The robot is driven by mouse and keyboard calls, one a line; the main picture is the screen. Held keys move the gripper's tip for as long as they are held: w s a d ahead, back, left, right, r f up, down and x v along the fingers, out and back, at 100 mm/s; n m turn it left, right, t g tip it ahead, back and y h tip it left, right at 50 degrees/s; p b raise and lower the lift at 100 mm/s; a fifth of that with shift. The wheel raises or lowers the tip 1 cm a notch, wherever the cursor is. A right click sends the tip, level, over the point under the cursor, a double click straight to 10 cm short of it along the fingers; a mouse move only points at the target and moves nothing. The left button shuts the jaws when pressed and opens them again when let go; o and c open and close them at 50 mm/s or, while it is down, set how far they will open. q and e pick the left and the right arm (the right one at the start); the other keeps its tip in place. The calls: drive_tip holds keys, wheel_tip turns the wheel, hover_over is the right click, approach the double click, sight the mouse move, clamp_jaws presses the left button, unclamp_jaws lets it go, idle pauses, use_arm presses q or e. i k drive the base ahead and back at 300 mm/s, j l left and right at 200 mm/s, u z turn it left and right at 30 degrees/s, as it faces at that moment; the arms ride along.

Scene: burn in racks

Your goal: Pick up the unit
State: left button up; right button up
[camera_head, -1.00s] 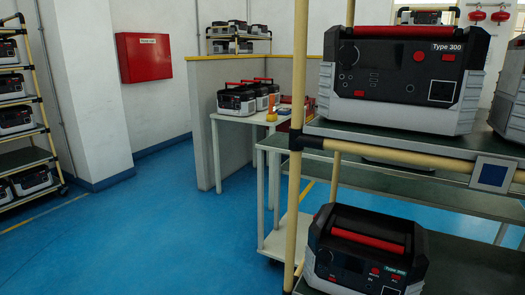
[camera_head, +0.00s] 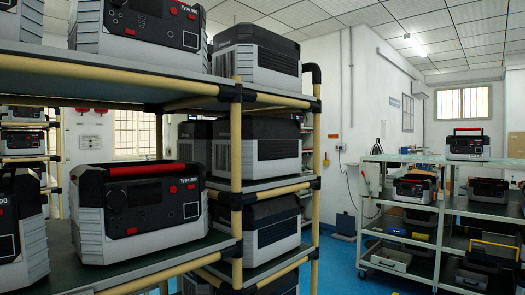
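Several power units stand on racks. The nearest whole one is a black and light grey unit (camera_head: 140,210) with a red handle, marked Type 300, on the middle shelf of the near rack at left. Another Type 300 unit (camera_head: 140,28) sits on the shelf above, cut by the top edge. A third unit (camera_head: 18,228) is cut by the left edge. Which unit the task means cannot be told. Neither of my grippers is in view.
The near rack has beige posts (camera_head: 237,185) and dark shelves. More units (camera_head: 262,150) stand on a rack behind it. At right, a grey shelf trolley (camera_head: 400,236) holds units and cases. Blue floor (camera_head: 340,265) is free between them.

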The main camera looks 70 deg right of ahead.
sight(458, 149)
drive_tip(key=z, duration=3.75)
drive_tip(key=i+j, duration=0.1)
drive_tip(key=i, duration=0.55)
drive_tip(key=i+j, duration=0.1)
drive_tip(key=i, duration=0.55)
drive_tip(key=i+z, duration=0.1)
drive_tip(key=i, duration=0.5)
drive_tip(key=i+j, duration=0.2)
drive_tip(key=i, duration=0.45)
drive_tip(key=i+j, duration=0.15)
drive_tip(key=i, duration=0.5)
drive_tip(key=i+j, duration=0.15)
drive_tip(key=i, duration=0.45)
drive_tip(key=i+l+z, duration=0.05)
